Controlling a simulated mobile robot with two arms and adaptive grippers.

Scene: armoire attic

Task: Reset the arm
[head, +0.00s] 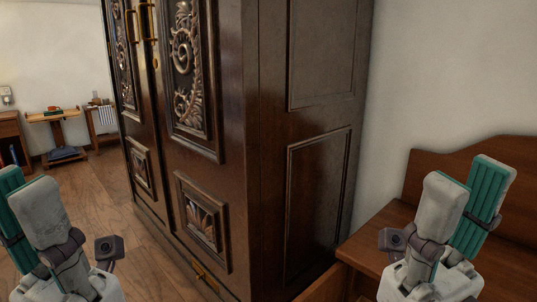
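My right gripper (469,180) stands upright at the lower right, in front of the brown wooden furniture there. Its grey fingers are apart, one teal inner pad shows, and nothing is between them. My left gripper (23,184) points up at the lower left edge, over the wood floor. Its fingers are also apart with teal pads showing and no object held; part of it is cut off by the frame.
A tall dark carved armoire (325,110) with brass handles fills the middle. A wooden piece of furniture (386,226) with a raised back is at the right. A small stand (56,130) and a radiator (104,118) are far left. Open floor (105,195) lies left of the armoire.

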